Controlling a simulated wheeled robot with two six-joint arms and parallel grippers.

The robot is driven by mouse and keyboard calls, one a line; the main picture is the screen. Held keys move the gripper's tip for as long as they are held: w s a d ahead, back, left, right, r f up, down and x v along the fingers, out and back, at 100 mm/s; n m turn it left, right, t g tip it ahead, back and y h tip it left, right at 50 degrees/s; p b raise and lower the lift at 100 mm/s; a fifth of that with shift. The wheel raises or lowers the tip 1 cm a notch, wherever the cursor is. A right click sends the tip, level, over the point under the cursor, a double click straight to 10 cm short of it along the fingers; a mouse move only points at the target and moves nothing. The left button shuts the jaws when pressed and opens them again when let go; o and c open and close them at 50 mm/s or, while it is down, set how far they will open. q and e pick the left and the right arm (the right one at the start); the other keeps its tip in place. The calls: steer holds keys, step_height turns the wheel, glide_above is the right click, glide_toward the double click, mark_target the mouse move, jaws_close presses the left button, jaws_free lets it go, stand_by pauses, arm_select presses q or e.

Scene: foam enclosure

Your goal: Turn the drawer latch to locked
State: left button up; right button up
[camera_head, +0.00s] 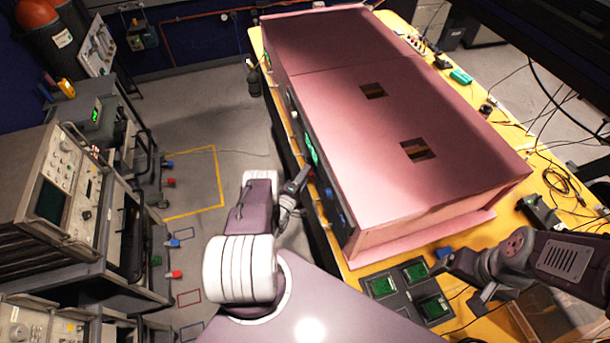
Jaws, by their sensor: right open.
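The pink foam enclosure (350,100) stands on the yellow table, with two square openings in its top. Its left-facing side is seen at a steep angle and carries dark panels with green (310,149) and blue parts. I cannot make out the drawer or its latch there. My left gripper (303,180) is beside this side, close to the panels; whether it touches them or is open I cannot tell. My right gripper (455,278) is open near the table's front right, apart from the enclosure, with no held object visible.
Dark trays with green boards (412,272) lie on the yellow table in front of the enclosure, near my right gripper. Cables (562,182) lie along the table's right side. Racks of instruments (50,190) stand at the left. The floor between the racks and table is mostly clear.

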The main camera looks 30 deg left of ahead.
arm_select(q)
steer(key=s+b, duration=0.2)
steer(key=s, duration=0.7)
steer(key=shift+d, duration=0.3)
